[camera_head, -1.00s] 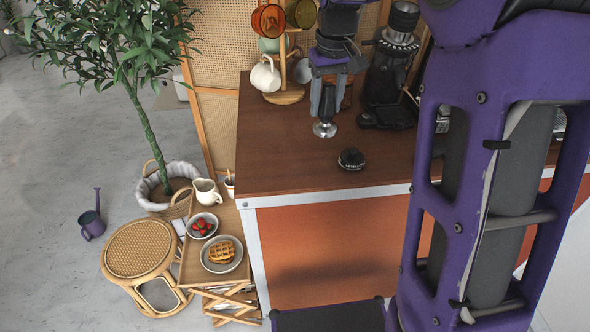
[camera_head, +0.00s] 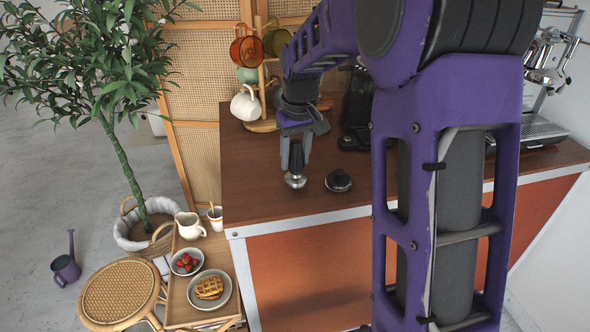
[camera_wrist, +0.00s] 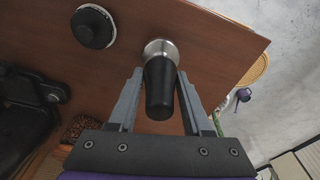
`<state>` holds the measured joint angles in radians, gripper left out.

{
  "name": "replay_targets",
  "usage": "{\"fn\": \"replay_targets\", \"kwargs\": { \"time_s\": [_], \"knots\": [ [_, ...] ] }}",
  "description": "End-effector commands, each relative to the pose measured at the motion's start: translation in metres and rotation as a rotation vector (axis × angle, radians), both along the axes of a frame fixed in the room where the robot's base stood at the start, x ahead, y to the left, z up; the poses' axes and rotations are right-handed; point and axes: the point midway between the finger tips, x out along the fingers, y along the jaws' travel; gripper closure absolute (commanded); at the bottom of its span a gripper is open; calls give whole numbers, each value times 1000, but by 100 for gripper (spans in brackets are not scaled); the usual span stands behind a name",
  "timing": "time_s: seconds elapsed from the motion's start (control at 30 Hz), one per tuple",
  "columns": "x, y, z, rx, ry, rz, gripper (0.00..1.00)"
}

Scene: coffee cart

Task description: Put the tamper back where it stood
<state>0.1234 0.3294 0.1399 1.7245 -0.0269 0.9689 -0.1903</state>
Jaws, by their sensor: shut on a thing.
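The tamper has a black handle and a shiny round metal base (camera_head: 295,181). In the wrist view its handle (camera_wrist: 160,90) lies between the two fingers, base pointing away from me. My gripper (camera_head: 295,155) is shut on the handle, over the front left part of the wooden counter (camera_head: 260,195). The tamper is close to upright in the head view. I cannot tell whether its base touches the counter or hangs just above it. A low black round piece (camera_head: 338,181) sits on the counter just right of the tamper; the wrist view also shows it (camera_wrist: 93,27), apart from the base.
A wooden mug stand (camera_head: 262,125) with several mugs stands behind my gripper. A black machine (camera_head: 357,105), partly hidden by my arm, stands at the back. A silver espresso machine (camera_head: 550,60) is at the far right. The counter's left front corner is clear.

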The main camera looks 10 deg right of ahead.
Motion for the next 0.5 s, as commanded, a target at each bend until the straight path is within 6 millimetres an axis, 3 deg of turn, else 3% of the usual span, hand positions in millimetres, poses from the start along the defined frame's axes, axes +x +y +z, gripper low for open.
{"fn": "replay_targets", "kwargs": {
  "time_s": [0.03, 0.17, 0.5],
  "knots": [
    [0, 0, -11, 1, 2, 0, 100],
    [0, 0, -26, 0, 1, 0, 100],
    [0, 0, -29, 0, -2, 0, 100]
  ]
}}
